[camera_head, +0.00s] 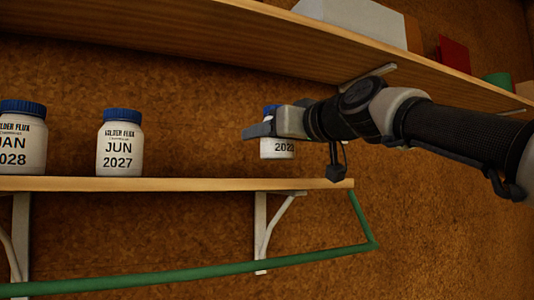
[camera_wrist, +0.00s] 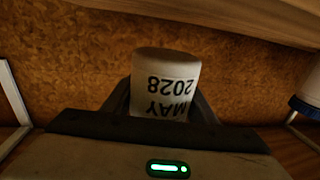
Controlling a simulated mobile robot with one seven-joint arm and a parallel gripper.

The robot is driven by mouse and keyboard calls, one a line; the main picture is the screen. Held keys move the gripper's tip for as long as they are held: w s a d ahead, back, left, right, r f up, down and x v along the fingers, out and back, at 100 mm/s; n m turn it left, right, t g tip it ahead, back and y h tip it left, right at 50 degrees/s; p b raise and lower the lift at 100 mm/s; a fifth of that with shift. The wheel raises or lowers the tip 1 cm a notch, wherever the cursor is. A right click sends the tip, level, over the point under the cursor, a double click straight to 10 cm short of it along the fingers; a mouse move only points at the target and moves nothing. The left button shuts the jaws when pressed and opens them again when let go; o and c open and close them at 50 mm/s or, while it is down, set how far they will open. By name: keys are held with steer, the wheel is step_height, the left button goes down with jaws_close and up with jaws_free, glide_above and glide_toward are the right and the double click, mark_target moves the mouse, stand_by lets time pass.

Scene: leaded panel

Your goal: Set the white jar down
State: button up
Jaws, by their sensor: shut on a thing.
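The jar looks upright, near the right end of the lower shelf (camera_head: 190,184). In the head view its base appears slightly above the shelf board.
A "JUN 2027" jar (camera_head: 120,145) and a "JAN 2028" jar (camera_head: 22,140) stand on the lower shelf to the left. An upper shelf (camera_head: 250,35) hangs close above my gripper. A green rail (camera_head: 200,272) runs below. Shelf space between the held jar and the JUN jar is clear.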

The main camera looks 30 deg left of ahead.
mark_target(268, 152)
steer(key=shift+f+b, duration=0.6)
steer(key=shift+f, duration=1.05)
steer(key=shift+f, duration=0.2)
steer(key=o, duration=1.3)
